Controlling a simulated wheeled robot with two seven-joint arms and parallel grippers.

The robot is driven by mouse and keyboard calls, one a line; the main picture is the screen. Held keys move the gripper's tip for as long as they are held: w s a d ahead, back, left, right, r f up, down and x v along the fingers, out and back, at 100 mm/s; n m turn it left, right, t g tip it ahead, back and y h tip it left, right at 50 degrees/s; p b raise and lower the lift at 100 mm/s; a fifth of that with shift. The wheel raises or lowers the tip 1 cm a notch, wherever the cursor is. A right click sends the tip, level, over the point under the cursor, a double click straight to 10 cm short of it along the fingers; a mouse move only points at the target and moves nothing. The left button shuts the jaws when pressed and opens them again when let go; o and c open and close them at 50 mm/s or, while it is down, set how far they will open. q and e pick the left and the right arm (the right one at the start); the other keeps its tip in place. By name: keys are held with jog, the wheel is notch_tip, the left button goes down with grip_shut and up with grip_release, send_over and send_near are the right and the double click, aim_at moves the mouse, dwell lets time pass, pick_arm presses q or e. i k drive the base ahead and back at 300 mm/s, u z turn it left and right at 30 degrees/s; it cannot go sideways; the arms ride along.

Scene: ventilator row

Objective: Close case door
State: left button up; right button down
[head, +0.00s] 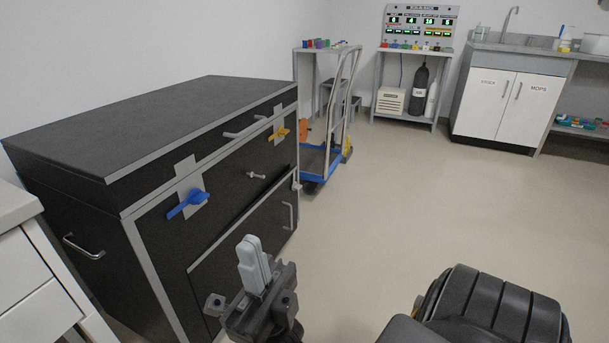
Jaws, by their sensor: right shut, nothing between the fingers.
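The large black case (150,115) with grey metal edging stands at the left, its lid down. Its front carries a blue latch handle (188,203), a yellow latch handle (279,134) and a small metal knob (256,175). Below them is the door panel (225,268) with a light top edge and a pull handle (288,215) near its right end. I cannot tell how far the panel stands from the case. My right gripper (249,258) is shut and empty in front of the panel, hiding part of it. My left gripper is out of view.
A white drawer unit (40,290) stands at the near left. A blue trolley (318,160) stands beyond the case. A small table with a display panel (420,27) and a sink cabinet (505,100) line the back wall. The floor (420,210) at centre right is clear.

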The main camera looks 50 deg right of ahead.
aim_at(272, 218)
jog(key=k, duration=1.25)
jog(key=z, duration=0.45)
jog(key=i, duration=0.3)
jog(key=z, duration=1)
jog(key=i, duration=1.35)
jog(key=u, duration=0.95)
jog(key=i, duration=0.45)
jog(key=u, duration=0.6)
